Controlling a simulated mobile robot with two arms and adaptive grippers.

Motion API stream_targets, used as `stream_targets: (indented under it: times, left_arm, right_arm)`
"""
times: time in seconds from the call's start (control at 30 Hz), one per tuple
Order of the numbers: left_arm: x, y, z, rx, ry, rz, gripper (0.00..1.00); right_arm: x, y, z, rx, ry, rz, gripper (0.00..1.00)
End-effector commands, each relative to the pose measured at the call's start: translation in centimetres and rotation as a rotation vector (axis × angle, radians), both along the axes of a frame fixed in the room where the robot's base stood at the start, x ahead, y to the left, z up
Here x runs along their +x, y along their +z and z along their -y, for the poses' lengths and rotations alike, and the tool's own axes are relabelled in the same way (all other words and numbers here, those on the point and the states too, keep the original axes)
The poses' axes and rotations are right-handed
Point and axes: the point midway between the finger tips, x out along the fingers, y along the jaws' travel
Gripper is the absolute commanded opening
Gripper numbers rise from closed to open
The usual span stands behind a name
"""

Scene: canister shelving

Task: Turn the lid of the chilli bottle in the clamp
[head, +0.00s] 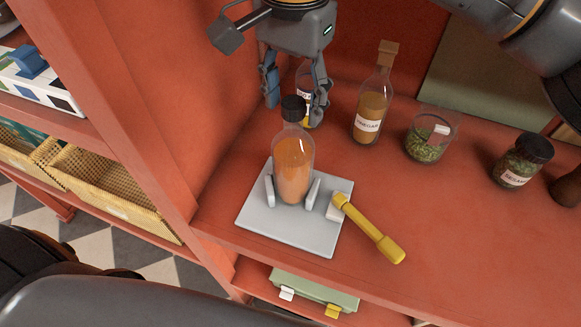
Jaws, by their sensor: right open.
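The chilli bottle (294,166) is clear with orange-red contents and stands upright between the light jaws of the clamp (290,232), a grey plate on the red shelf. Its dark lid (293,109) is on top. The clamp's yellow handle (370,229) sticks out to the lower right. My right gripper (295,108) points down from above, open, with its fingers on either side of the lid in the picture. I cannot tell whether either finger touches the lid. No label shows on the chilli bottle from here. My left gripper is not in view.
Behind the gripper stands another bottle (306,83), partly hidden. A vinegar bottle (371,108), an open glass of green herbs (430,136) and a dark-lidded sesame jar (522,160) stand to the right. A red upright panel (150,100) borders the shelf on the left.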

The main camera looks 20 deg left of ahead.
Motion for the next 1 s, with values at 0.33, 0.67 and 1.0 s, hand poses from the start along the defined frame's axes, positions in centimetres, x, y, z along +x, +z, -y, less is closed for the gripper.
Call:
stream_targets:
  times: [0.33,0.67,1.0]
  left_arm:
    - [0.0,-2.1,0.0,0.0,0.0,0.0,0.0]
    - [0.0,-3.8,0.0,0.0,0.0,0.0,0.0]
    - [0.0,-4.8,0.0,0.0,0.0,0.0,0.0]
  right_arm:
    - [0.0,-0.2,0.0,0.0,-0.517,0.002,0.54]
    - [0.0,-0.3,0.0,0.0,-1.016,0.002,0.54]
    - [0.0,0.0,0.0,0.0,-1.378,0.001,0.54]
